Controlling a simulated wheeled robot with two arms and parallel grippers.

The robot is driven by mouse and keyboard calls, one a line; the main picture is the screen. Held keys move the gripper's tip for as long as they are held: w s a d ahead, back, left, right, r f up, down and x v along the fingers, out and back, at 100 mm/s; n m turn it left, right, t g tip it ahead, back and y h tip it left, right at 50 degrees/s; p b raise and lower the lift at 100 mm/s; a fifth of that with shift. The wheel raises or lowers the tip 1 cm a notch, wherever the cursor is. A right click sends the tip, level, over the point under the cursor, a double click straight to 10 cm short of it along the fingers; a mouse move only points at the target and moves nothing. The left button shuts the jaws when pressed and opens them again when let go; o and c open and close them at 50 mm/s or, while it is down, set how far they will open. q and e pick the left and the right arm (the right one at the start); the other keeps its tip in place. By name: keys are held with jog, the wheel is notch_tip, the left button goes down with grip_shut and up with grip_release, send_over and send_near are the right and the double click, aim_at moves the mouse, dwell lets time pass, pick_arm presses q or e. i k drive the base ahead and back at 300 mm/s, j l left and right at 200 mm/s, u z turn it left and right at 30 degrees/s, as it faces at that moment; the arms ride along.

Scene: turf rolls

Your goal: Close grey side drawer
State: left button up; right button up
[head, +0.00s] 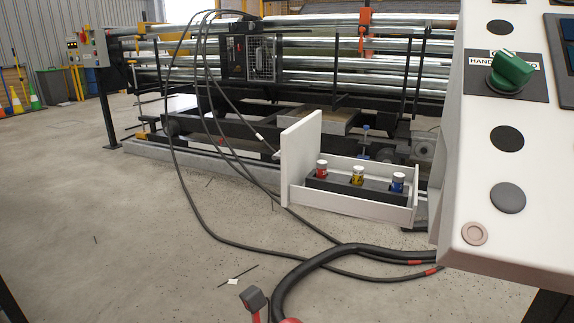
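The grey side drawer is pulled out, low in the middle right of the head view. Its tall pale front panel (300,157) stands upright at the left end. Its shallow tray (350,208) runs right toward the console. Inside is a dark holder (340,189) with three small containers: red (321,170), yellow (357,176) and blue (397,183), each with a pale top. I cannot see the opening the drawer slides into.
A pale control console (475,200) with a green knob (510,71) fills the right side. Black hoses (340,250) and cables cross the floor in front of the drawer. A roller machine (300,65) stands behind. A dark-topped red fitting (254,300) shows at the bottom edge. Floor at left is mostly clear.

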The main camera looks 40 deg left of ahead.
aim_at(299, 153)
jog(key=i+j, duration=0.15)
jog(key=j, duration=0.25)
jog(key=i+j, duration=0.15)
jog(key=j, duration=0.25)
jog(key=i+j, duration=0.15)
jog(key=j, duration=0.25)
jog(key=i+j, duration=0.15)
jog(key=j, duration=0.3)
jog(key=i+j, duration=0.15)
jog(key=j, duration=0.25)
